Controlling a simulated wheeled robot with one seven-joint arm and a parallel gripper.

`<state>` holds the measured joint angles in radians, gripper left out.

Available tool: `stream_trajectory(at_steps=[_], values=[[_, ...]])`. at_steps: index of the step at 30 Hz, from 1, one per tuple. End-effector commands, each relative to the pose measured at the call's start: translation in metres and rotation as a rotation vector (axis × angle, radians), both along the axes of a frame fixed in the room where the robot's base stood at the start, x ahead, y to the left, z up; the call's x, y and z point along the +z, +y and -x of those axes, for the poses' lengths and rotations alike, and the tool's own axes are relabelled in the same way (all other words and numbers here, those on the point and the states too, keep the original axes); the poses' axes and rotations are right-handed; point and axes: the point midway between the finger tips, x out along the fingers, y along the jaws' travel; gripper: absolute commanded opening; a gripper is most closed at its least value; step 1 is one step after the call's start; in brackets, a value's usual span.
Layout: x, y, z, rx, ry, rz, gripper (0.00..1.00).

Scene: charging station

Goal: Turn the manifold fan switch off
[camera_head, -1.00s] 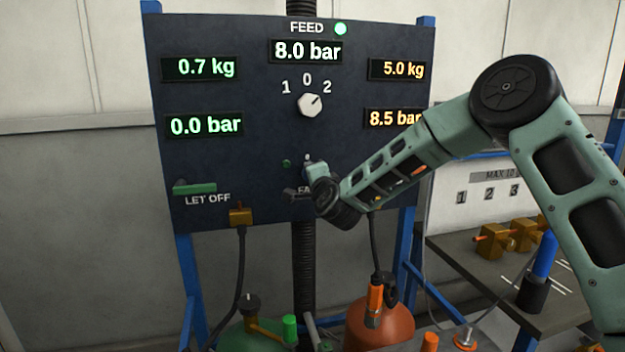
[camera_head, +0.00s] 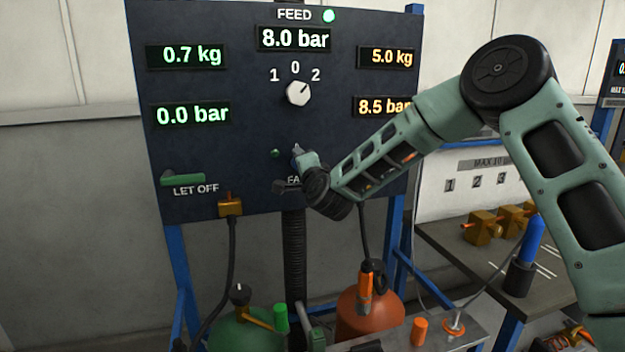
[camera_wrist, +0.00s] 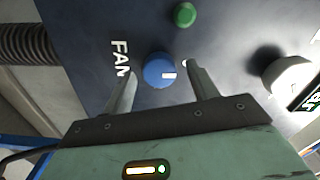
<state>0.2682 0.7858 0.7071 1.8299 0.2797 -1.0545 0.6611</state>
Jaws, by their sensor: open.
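The fan switch is a round blue knob (camera_wrist: 159,71) on the dark panel, beside the white FAN lettering (camera_wrist: 119,58) in the wrist view. Its white mark points right in that view, toward a small white mark on the panel. My gripper (camera_wrist: 160,75) is open, with one finger on each side of the knob. I cannot tell whether the fingers touch it. In the head view my gripper (camera_head: 305,163) is at the panel's lower middle and mostly hides the knob and part of the lettering. A small green round piece (camera_wrist: 185,14) sits near the knob.
The panel (camera_head: 230,75) also carries a white FEED selector (camera_head: 298,93) above and a green LET OFF handle (camera_head: 183,180) at left. Below stand a green cylinder (camera_head: 235,335) and an orange-red cylinder (camera_head: 358,322). A workbench (camera_head: 455,250) with brass fittings is at right.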

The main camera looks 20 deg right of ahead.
Motion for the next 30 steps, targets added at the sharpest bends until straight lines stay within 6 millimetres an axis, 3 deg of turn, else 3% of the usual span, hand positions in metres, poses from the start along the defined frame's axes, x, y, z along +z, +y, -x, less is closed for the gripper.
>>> stream_trajectory(at_steps=[18, 24, 30], values=[[-0.002, 0.000, 0.134, 0.001, 0.000, 0.004, 0.59], [-0.001, 0.000, 0.157, 0.000, 0.000, 0.003, 0.59], [-0.001, 0.000, 0.163, 0.000, 0.001, 0.002, 0.59]])
